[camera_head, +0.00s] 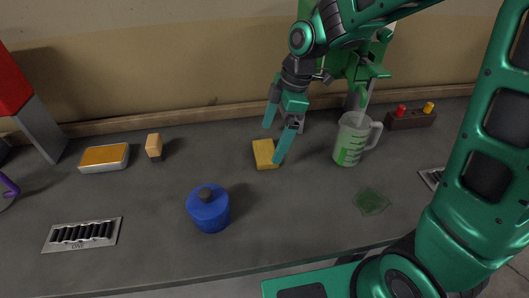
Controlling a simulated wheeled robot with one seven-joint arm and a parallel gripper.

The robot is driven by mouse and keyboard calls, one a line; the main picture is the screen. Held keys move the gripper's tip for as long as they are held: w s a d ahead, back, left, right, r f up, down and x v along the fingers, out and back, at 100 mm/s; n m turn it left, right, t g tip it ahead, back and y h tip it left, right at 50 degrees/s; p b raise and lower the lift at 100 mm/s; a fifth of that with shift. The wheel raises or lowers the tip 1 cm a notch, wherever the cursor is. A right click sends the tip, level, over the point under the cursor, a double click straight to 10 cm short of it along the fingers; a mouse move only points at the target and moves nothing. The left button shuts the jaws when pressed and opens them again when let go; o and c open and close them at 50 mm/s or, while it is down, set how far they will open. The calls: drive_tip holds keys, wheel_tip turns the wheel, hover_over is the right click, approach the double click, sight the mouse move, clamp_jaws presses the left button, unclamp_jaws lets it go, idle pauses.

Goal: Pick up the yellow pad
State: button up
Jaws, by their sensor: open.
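The yellow pad (264,154) is a small flat block lying on the dark grey bench top, near the middle. My gripper (274,143) reaches down from the upper right. Its two teal fingers are spread apart and nothing shows between them in their grip. The nearer finger overlaps the right edge of the pad in the picture. The other finger appears above and behind the pad. The exact height of the fingertips over the pad cannot be told.
A blue lidded jar (208,209) stands in front left of the pad. A measuring jug with green marks (351,139) stands to the right, with a green patch (371,202) nearer. A wooden block (154,146) and an orange-topped tray (104,157) sit left.

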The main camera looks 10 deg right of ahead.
sight(264, 150)
drive_tip(key=shift+x, duration=2.4)
drive_tip(key=shift+w+a, duration=0.15)
drive_tip(key=shift+w, duration=0.05)
drive_tip(key=c, duration=1.1)
drive_tip(key=shift+r, duration=0.15)
drive_tip(key=shift+r, duration=0.5)
wheel_tip(264, 150, up, 3)
drive_tip(key=shift+f, duration=0.1)
drive_tip(key=s+a+r, duration=0.1)
drive_tip(key=s+r, duration=0.1)
drive_tip(key=s, duration=0.1)
drive_tip(key=s+a+r, duration=0.2)
drive_tip(key=s, duration=0.2)
drive_tip(key=s+a+r, duration=0.2)
drive_tip(key=s+r, duration=0.1)
drive_tip(key=shift+s, duration=0.3)
